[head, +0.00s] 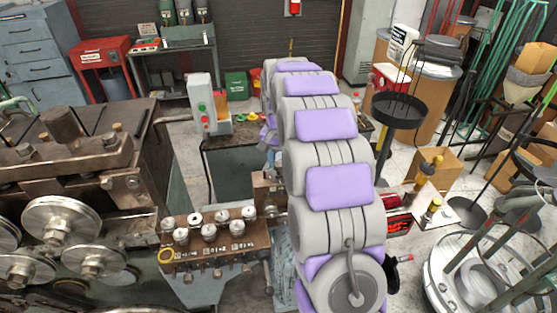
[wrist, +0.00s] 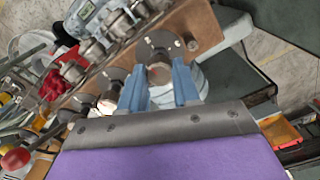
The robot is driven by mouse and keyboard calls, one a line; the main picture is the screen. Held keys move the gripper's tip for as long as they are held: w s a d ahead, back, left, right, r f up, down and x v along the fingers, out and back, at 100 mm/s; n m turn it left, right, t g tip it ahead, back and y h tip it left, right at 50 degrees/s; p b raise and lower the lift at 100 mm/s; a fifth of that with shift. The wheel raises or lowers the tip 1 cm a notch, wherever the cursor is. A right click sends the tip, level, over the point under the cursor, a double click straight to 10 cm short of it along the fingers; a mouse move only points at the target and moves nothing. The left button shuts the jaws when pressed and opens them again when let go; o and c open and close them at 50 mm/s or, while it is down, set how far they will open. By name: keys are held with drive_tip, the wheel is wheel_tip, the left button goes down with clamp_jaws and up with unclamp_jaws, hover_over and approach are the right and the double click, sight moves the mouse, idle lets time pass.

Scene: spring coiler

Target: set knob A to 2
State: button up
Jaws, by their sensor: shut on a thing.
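A brown control panel (head: 222,250) carries two rows of metal knobs in the head view. The wrist view shows the panel (wrist: 200,28) close up and tilted, with several knobs along it. My gripper (wrist: 158,76) has its two blue fingers shut on a knob (wrist: 158,48) with a dark round base, near the panel's end. Another knob (wrist: 108,82) sits to its left. I cannot read the letters or scale marks, so I cannot tell which knob is A or its setting. In the head view my arm hides the fingers and their contact.
A machine with large metal rollers (head: 62,220) stands left of the panel. A grey box with coloured buttons (head: 201,105) stands behind it on a bench. A black round tray (head: 398,108) stands right of my arm.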

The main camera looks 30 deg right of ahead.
sight(279, 163)
drive_tip(key=shift+w+r+m, duration=0.1)
drive_tip(key=shift+r+m, duration=0.05)
drive_tip(key=shift+m, duration=0.45)
drive_tip(key=o, duration=1.1)
drive_tip(key=shift+c, duration=0.2)
wheel_tip(279, 163, up, 17)
drive_tip(key=shift+p, duration=0.45)
